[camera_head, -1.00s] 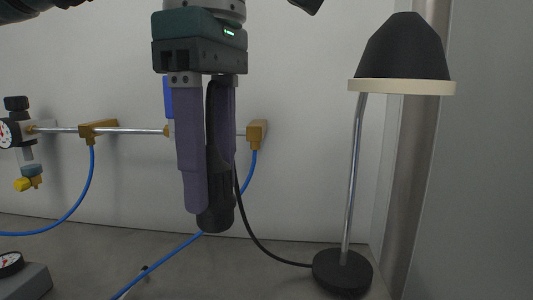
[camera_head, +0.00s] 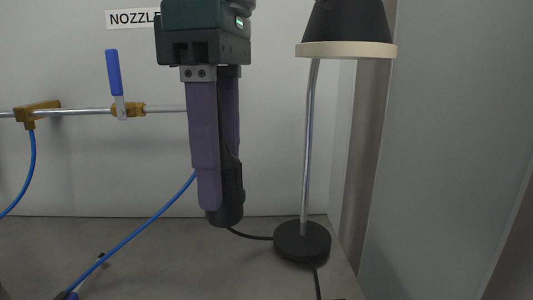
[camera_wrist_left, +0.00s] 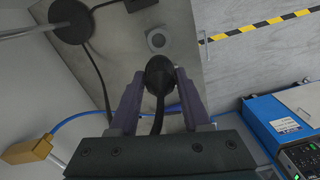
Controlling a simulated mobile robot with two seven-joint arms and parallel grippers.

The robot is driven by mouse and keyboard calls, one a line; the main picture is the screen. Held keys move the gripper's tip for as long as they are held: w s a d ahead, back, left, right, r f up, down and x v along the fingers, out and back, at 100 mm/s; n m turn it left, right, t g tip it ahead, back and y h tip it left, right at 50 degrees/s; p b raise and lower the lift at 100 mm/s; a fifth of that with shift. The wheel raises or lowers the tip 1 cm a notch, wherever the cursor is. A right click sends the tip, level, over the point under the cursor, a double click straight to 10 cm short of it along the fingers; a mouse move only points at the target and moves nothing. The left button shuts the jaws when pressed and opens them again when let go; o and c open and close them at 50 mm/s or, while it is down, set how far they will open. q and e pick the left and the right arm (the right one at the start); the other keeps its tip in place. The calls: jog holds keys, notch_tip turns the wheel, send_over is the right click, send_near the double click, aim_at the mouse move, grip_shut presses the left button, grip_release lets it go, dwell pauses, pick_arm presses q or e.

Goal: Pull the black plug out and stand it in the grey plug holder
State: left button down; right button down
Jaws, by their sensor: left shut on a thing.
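My left gripper (camera_head: 218,203) is shut on the black plug (camera_head: 230,212), which hangs upright between its purple fingers with its lower end below the fingertips. In the left wrist view the round black plug (camera_wrist_left: 159,72) sits between the two fingertips, with its thick black cable running back toward the gripper body. A round grey piece with a dark centre (camera_wrist_left: 157,40), which looks like the grey plug holder, shows just beyond the plug on the worktop. The plug appears clear of it. The holder is not visible in the head view. My right gripper is not in view.
A desk lamp with a round black base (camera_head: 302,241) stands right of the plug; black cable runs by it. A blue hose (camera_head: 130,240) crosses the worktop at left. Striped tape (camera_wrist_left: 255,28) and a blue device (camera_wrist_left: 275,125) are at right in the wrist view.

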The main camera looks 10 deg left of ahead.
pick_arm(q)
jog(key=shift+f+b, duration=6.15)
jog(key=shift+f, duration=1.7)
jog(key=shift+f+b, duration=1.6)
jog(key=shift+f, duration=0.1)
jog(key=shift+c, duration=1.4)
grip_release()
jog(key=shift+r, duration=0.15)
